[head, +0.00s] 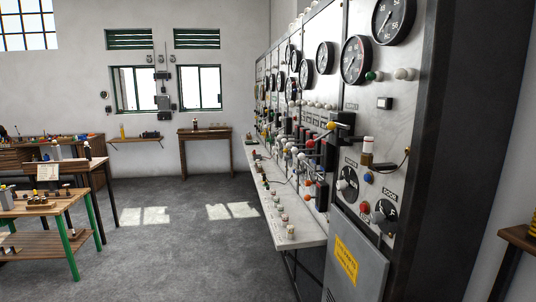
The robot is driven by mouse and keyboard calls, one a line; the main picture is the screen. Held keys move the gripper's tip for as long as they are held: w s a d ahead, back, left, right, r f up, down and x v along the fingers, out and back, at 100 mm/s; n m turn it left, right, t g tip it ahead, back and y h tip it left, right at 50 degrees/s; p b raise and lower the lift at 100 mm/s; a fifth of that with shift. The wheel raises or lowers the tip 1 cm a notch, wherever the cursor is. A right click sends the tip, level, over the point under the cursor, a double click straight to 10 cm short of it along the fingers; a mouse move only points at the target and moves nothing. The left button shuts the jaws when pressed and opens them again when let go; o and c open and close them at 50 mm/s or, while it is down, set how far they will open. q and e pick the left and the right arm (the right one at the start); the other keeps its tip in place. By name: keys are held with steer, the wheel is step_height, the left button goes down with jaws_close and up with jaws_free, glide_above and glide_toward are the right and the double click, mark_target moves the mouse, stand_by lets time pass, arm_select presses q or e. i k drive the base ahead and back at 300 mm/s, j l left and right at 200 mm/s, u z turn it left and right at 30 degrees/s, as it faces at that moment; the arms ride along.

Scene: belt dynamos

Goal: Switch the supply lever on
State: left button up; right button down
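A tall pale switchboard panel (385,120) fills the right side of the head view, seen at a steep slant. A lever with a yellow ball knob (331,126) sticks out to the left from a black body near the panel's middle. A red knob (311,142) shows just left of and below it. The small lettering is too small to read surely, so I cannot tell which lever is the supply lever or how it is set. Neither of my grippers is in view.
A narrow shelf (301,239) with small parts runs along the panel's foot. A grey cabinet with a yellow label (346,260) stands at the near end. Green-legged tables (68,203) are at left, and a wooden table (203,135) is at the back. The middle floor is clear.

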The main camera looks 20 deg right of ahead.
mark_target(310, 143)
steer(key=i+j+z, duration=0.1)
steer(key=i, duration=0.35)
steer(key=i+j+z, duration=0.1)
steer(key=i, duration=0.35)
steer(key=i+j+z, duration=0.1)
steer(key=i+j, duration=0.25)
steer(key=i, duration=0.1)
